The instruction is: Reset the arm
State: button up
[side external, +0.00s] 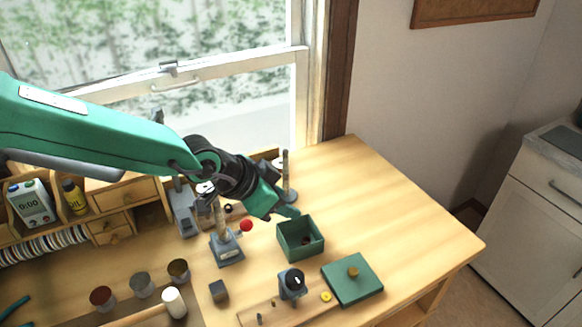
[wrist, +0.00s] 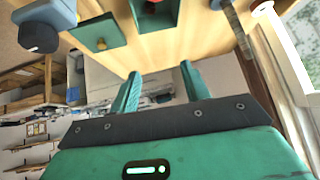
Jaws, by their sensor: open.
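My green arm reaches in from the left in the side view. My gripper (side external: 284,213) hangs above the workbench, just behind and left of an open green box (side external: 315,247), and appears empty. In the wrist view its two green fingers (wrist: 160,84) stand apart with nothing between them. The open box (wrist: 170,22) shows at the top of the wrist view with a small dark red thing inside. A green lid with a brass knob (side external: 366,288) lies flat on the bench, right of the box; it also shows in the wrist view (wrist: 88,38).
A grey stand with a red knob (side external: 228,252) and a thin upright post (side external: 286,178) are close to my gripper. A grey device with a black dial (side external: 291,287) stands in front of the box. Several cups and a mallet (side external: 173,303) lie front left. The bench's right side (side external: 410,215) is clear.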

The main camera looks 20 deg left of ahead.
jog(key=shift+a, duration=0.1)
dwell(0.4)
jog(key=s+a+r+n+y, duration=0.1)
jog(key=s+a+r, duration=0.15)
jog(key=a, duration=0.45)
jog(key=s+a+r+n+y, duration=0.1)
jog(key=s+a+r+n, duration=0.1)
jog(key=a+r, duration=0.35)
jog(key=s+a+r+n+y, duration=0.1)
jog(key=s+a+r, duration=0.1)
jog(key=a, duration=0.6)
jog(key=s+a+n+g+y, duration=0.1)
jog(key=s+a+n, duration=0.3)
jog(key=s+a, duration=1)
jog(key=s+y, duration=0.1)
jog(key=s, duration=0.2)
jog(key=shift+a+f+n, duration=0.15)
jog(key=shift+f+n, duration=0.15)
jog(key=shift+f, duration=0.1)
